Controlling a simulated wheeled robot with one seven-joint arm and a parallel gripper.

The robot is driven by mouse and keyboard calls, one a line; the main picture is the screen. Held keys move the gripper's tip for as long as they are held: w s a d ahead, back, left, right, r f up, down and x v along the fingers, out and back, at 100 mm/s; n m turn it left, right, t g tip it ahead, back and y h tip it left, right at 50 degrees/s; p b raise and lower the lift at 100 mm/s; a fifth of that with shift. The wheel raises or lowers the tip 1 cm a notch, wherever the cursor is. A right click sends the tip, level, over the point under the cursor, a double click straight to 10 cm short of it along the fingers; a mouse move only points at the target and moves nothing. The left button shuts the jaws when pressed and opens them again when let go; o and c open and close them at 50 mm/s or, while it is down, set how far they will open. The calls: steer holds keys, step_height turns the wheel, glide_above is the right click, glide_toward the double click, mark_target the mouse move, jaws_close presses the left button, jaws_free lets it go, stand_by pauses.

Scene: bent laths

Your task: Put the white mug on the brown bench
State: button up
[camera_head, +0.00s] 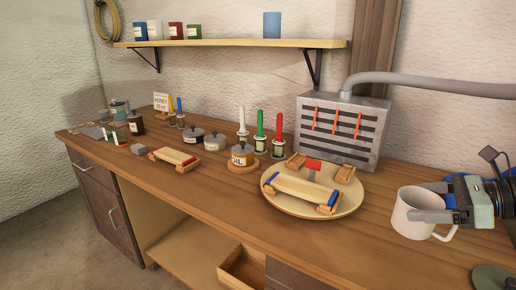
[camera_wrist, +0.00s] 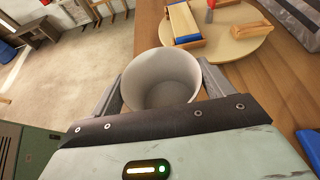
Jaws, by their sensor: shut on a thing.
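The white mug (camera_head: 413,218) is at the right in the head view, upright, with its handle toward the lower right. My gripper (camera_head: 425,203) is shut on it, one finger on each side. In the wrist view the mug (camera_wrist: 160,78) sits between my gripper's fingers (camera_wrist: 160,92), its open mouth showing and looking empty. A long brown wooden worktop (camera_head: 200,182) runs below it; the mug looks held above its front right part. A small brown bench-like piece of furniture (camera_wrist: 36,30) stands on the floor at the wrist view's upper left. I cannot tell which is the bench meant.
A round board (camera_head: 315,211) with clamped laths lies left of the mug. A grey slotted steel box (camera_head: 342,132) stands behind. A dark green round thing (camera_head: 492,277) is at the lower right. Open floor (camera_wrist: 100,65) lies beyond the edge.

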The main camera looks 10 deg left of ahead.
steer(key=shift+w, duration=0.3)
step_height(320, 180, down, 10)
stand_by(0.4)
steer(key=shift+f+b, duration=0.2)
steer(key=shift+b, duration=0.15)
steer(key=o, duration=1)
steer(key=shift+r, duration=0.15)
